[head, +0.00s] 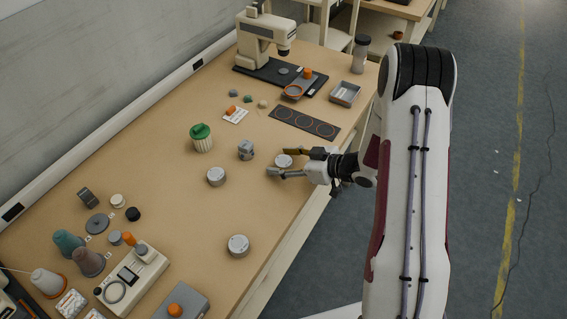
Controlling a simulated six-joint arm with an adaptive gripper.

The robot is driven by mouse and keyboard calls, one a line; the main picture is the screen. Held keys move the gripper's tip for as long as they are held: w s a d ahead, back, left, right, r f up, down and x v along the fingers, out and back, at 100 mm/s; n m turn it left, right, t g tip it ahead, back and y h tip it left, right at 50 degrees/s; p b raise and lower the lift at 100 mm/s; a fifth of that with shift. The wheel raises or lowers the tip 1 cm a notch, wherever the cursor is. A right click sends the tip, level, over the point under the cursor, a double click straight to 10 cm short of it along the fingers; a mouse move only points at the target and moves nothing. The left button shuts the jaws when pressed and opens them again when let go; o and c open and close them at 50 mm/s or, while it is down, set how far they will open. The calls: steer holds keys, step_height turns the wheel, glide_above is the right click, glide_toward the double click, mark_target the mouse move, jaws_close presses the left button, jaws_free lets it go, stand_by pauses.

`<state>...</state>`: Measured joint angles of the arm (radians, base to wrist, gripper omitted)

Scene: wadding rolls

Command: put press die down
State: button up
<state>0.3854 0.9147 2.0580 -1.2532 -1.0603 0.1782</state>
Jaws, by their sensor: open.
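A round silver-grey piece (283,160), which looks like the press die, sits on the wooden table (190,235) near its right edge. My gripper (281,162) is open, with one finger on the far side of this piece and one on the near side. I cannot tell whether the fingers touch it. Similar round grey pieces stand to the left (216,176) and nearer the front (238,246). A blocky grey metal piece (246,150) stands beyond the gripper to the left.
A dark plate with ring outlines (305,123) lies behind the gripper. Thread cones and a small device (132,277) crowd the front left. The table's middle is mostly clear.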

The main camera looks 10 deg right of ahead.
mark_target(283, 161)
steer(key=shift+c, duration=0.4)
jaws_close()
steer(key=shift+r, duration=0.2)
steer(key=shift+r, duration=4.85)
